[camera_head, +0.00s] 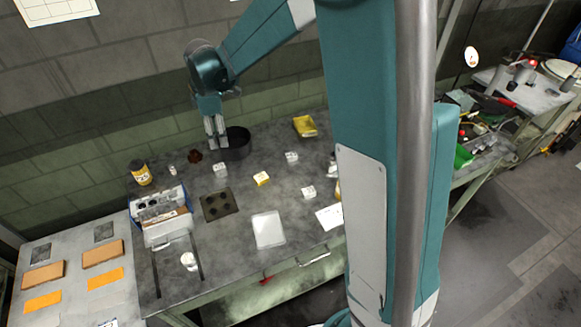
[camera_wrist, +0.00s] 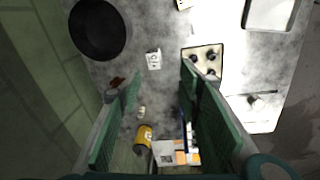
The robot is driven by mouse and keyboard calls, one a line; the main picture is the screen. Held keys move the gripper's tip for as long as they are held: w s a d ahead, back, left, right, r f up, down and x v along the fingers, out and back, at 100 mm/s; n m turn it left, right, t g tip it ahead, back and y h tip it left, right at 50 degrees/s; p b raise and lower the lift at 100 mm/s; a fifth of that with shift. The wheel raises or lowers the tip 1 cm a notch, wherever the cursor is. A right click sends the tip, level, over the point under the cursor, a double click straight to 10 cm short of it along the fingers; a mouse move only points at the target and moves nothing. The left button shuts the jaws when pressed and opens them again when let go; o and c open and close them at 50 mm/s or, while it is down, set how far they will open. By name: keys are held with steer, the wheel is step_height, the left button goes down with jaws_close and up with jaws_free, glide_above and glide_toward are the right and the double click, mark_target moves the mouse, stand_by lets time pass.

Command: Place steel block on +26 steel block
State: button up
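Several small pale blocks with printed labels stand on the grey workbench: one block (camera_head: 221,170) just below my gripper in the head view, one (camera_head: 292,157) farther right, and one (camera_head: 308,192) nearer the front. A yellow block (camera_head: 262,178) stands between them. The labels are too small to read, so I cannot tell which is +26. My gripper (camera_head: 216,146) hangs above the bench beside the black bowl. In the wrist view my gripper (camera_wrist: 160,78) has its green fingers apart with nothing held between them. A labelled pale block (camera_wrist: 153,59) lies beyond the fingertips there.
The black bowl (camera_head: 236,144) stands by the wall. A plate with dark round marks (camera_head: 219,205), a white tray (camera_head: 268,230), a yellow jar (camera_head: 141,173), a yellow bin (camera_head: 305,126) and a boxy device (camera_head: 160,212) share the bench (camera_head: 225,270).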

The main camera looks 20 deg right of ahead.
steer(key=s+d+r+m+t, duration=0.2)
steer(key=s+d+r+m, duration=0.15)
steer(key=s+r, duration=0.35)
steer(key=s+d+r+m+t, duration=0.1)
steer(key=s+d+r+m, duration=0.3)
steer(key=s, duration=0.5)
steer(key=s+d+m+t, duration=0.1)
steer(key=s+m, duration=0.3)
steer(key=s, duration=0.5)
steer(key=s+d+r+m+t, duration=0.1)
steer(key=s+d+m+t, duration=0.1)
steer(key=s, duration=0.7)
steer(key=shift+s+d+r+m, duration=0.2)
steer(key=shift+d+m, duration=0.4)
steer(key=shift+m, duration=0.55)
steer(key=shift+o, duration=0.5)
